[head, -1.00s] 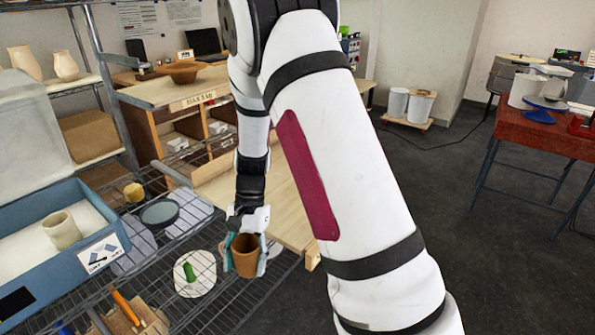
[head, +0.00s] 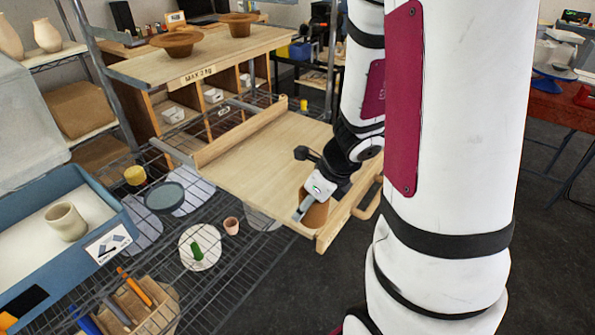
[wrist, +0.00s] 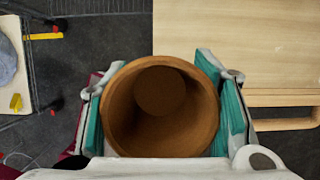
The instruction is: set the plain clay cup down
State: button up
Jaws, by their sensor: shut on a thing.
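The plain clay cup (head: 315,213) is brown and sits in my gripper (head: 312,203) by the front corner of the pull-out wooden board (head: 255,165). In the wrist view the cup (wrist: 160,102) stands mouth toward the camera, its empty inside showing. The teal pads of my gripper (wrist: 160,115) press on it from both sides. My wrist hides part of the cup in the head view. I cannot tell whether the cup touches the board.
The board has a raised rim and a front handle (head: 367,200). A wire shelf at left holds a small pink cup (head: 231,226), a white disc with a green thing (head: 200,247), and a blue bin (head: 85,205) with a beige cup (head: 66,221). The board's middle is clear.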

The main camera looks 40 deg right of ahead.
jog(key=shift+w+d+f+b, duration=0.25)
jog(key=shift+w+d+b, duration=0.15)
jog(key=shift+w+b, duration=0.5)
jog(key=w+d, duration=0.2)
jog(key=w, duration=0.1)
jog(key=w+d, duration=0.2)
jog(key=w, duration=0.2)
jog(key=w+d+f+p, duration=0.1)
jog(key=w+d, duration=0.1)
jog(key=w, duration=0.2)
jog(key=shift+d+f, duration=0.15)
jog(key=shift+f, duration=1.55)
jog(key=shift+f+b, duration=0.15)
jog(key=shift+b, duration=0.15)
jog(key=o, duration=1.4)
